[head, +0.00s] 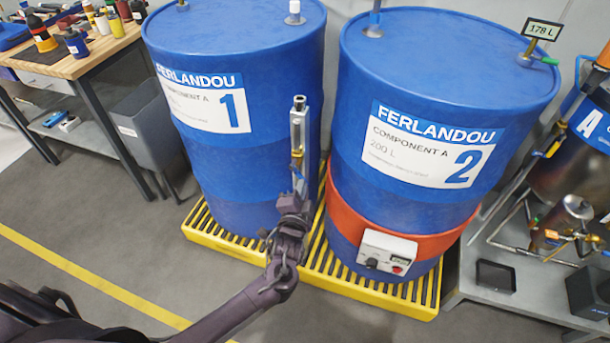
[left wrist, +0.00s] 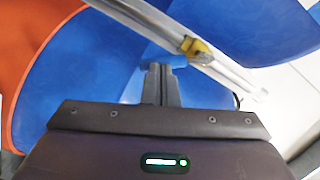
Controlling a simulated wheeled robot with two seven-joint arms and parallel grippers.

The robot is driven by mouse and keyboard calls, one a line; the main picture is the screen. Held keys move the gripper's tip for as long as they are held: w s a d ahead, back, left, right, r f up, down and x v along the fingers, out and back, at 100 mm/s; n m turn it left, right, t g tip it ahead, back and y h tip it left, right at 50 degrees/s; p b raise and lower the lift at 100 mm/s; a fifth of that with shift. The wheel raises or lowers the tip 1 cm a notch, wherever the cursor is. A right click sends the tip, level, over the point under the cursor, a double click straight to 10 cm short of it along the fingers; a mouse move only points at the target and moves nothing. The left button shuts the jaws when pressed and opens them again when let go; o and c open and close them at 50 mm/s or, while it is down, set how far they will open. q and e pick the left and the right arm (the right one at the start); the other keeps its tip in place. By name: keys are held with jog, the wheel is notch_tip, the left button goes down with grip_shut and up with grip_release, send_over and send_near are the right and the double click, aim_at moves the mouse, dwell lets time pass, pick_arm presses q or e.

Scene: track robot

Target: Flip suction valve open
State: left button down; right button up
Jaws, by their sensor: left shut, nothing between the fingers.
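A grey metal suction pipe (head: 298,122) stands upright between the two blue drums. A yellow valve (head: 297,153) sits on it; the left wrist view shows the valve (left wrist: 197,48) on the slanting pipe. A small blue piece, perhaps its lever (left wrist: 172,61), shows beside it, just beyond my fingertips. My left gripper (head: 297,187) is just below the valve in the head view. In the left wrist view its fingers (left wrist: 160,70) are together, with nothing between them. I cannot tell whether the fingertips touch the blue piece. My right gripper is not in view.
Drum 1 (head: 210,150) and drum 2 (head: 400,190) stand close on a yellow grated pallet (head: 225,236), leaving a narrow gap. Drum 2 has an orange heater band (head: 340,207) with a control box (head: 385,252). A workbench (head: 75,62) is at left, metal equipment (head: 570,215) at right.

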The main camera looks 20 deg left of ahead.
pick_arm(q)
jog(key=shift+a+f+m+t, duration=0.2)
jog(key=shift+a+f+m, duration=0.2)
jog(key=shift+m, duration=0.6)
jog(key=shift+a+f+m+t, duration=0.25)
jog(key=shift+a+m, duration=0.15)
jog(key=shift+m, duration=0.6)
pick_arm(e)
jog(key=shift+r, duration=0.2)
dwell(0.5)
